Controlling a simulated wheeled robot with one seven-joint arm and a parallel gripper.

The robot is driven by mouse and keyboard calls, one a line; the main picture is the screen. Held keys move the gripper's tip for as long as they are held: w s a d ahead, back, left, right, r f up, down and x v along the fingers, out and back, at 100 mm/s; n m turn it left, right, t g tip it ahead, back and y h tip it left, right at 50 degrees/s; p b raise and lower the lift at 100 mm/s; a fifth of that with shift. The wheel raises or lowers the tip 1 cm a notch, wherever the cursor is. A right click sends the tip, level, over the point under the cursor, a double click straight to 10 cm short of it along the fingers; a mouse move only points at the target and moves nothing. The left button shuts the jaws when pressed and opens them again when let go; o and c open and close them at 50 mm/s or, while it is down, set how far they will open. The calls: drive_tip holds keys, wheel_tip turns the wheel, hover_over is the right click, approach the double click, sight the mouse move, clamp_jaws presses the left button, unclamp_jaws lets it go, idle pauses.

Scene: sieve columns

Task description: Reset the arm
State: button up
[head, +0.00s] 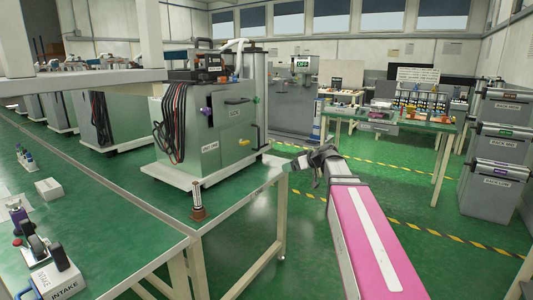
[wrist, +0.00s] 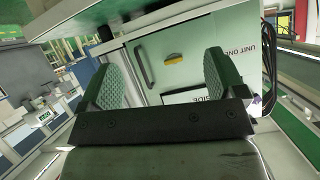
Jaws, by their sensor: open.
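My arm, a pink and white link, reaches forward from the lower right in the head view. My gripper (head: 298,163) is at its far end, beside the right edge of the green-topped table and right of the grey-green UNIT ONE cabinet (head: 228,122). In the wrist view, my gripper (wrist: 162,82) has two green textured fingers set wide apart, with nothing held between them. The cabinet's pale face (wrist: 190,45), with its dark handle and a yellow part, shows tilted beyond the fingers. The fingertips are small and partly unclear in the head view.
An INTAKE device (head: 48,270) stands at the lower left. A second table (head: 410,128) with items stands behind, and grey drawer stacks (head: 495,150) stand at the right. Open floor lies between.

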drive_tip(key=s+d+f+m+g+h, duration=0.3)
drive_tip(key=s+f, duration=0.8)
drive_tip(key=f, duration=0.4)
drive_tip(key=s+d+f+m+g+h, duration=0.3)
drive_tip(key=s+f+m+h, duration=0.3)
drive_tip(key=s+f, duration=0.6)
wheel_tip(320, 180, down, 3)
drive_tip(key=shift+s+d+f+g+h, duration=0.1)
drive_tip(key=shift+s+d+g+h, duration=0.25)
drive_tip(key=shift+d+h, duration=0.45)
drive_tip(key=shift+w, duration=0.1)
drive_tip(key=shift+c, duration=0.4)
